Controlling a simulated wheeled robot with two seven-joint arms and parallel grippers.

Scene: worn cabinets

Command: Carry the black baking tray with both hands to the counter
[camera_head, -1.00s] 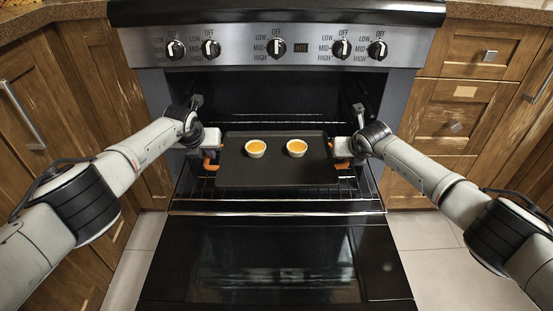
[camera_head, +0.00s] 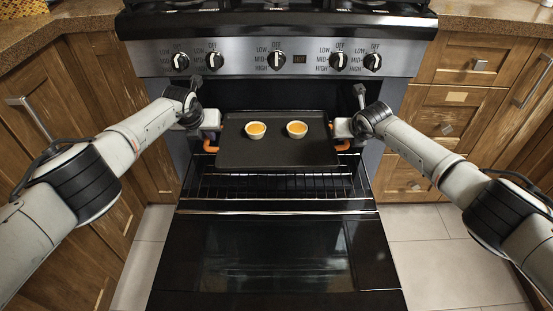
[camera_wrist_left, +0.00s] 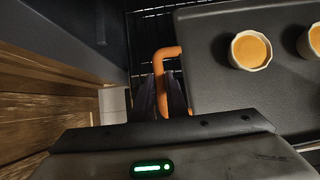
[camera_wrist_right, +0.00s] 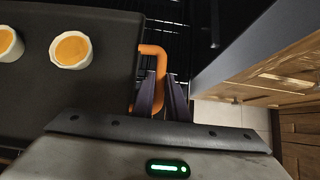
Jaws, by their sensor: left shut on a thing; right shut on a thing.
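The black baking tray (camera_head: 278,153) is held level in front of the oven opening, above the oven rack. Two white ramekins with orange filling, the left one (camera_head: 256,130) and the right one (camera_head: 297,129), stand upright on it. My left gripper (camera_head: 212,137) is shut on the tray's left orange handle; the fingers and handle (camera_wrist_left: 166,80) show in the left wrist view. My right gripper (camera_head: 342,137) is shut on the right orange handle, seen between the fingers in the right wrist view (camera_wrist_right: 158,85).
The oven door (camera_head: 278,255) hangs open below the tray, with the wire rack (camera_head: 278,187) behind it. The stove's knob panel (camera_head: 278,60) is above. Stone counters (camera_head: 65,38) lie at left and right (camera_head: 490,25), over wooden cabinets.

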